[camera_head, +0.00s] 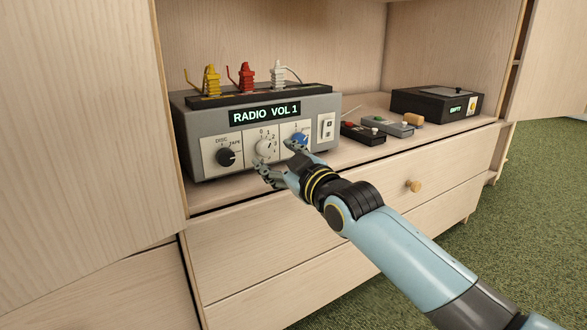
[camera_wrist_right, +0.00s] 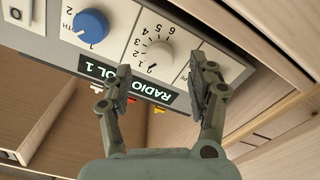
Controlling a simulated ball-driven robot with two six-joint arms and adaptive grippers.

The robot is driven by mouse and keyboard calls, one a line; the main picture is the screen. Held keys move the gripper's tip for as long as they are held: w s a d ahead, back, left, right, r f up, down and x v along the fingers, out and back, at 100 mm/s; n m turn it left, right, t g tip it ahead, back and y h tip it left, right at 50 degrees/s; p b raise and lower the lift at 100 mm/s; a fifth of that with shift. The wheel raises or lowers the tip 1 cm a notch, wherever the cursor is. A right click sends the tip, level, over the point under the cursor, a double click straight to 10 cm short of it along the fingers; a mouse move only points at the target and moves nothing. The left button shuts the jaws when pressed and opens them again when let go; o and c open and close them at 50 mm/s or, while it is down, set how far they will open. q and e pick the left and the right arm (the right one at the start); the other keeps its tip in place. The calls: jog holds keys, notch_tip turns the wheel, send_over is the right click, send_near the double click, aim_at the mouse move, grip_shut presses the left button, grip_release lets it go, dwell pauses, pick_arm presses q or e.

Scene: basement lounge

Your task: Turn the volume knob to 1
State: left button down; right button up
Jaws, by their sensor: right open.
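The grey radio unit (camera_head: 185,140) stands on the cabinet shelf, and its display (camera_head: 265,114) reads "RADIO VOL 1". The white knob (camera_head: 264,149), with a numbered scale, is in the middle of its front panel; I take it as the volume knob. It shows in the right wrist view (camera_wrist_right: 155,59), upside down, ahead of my fingers. My right gripper (camera_head: 280,160) is open in front of the panel. In the wrist view its spread fingers (camera_wrist_right: 161,85) hold nothing, and the knob appears just beyond the gap between them. I cannot tell any contact. My left gripper is not in view.
A black source knob (camera_head: 226,157) is left of the white knob and a blue knob (camera_head: 299,140) is right of it, close to my gripper. Yellow, red and white plugs (camera_head: 246,76) stand on top. Small boxes (camera_head: 363,133) and a black device (camera_head: 437,101) are farther right.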

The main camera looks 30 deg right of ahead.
jog(key=s, duration=0.8)
jog(key=shift+s, duration=0.2)
jog(key=shift+d, duration=0.1)
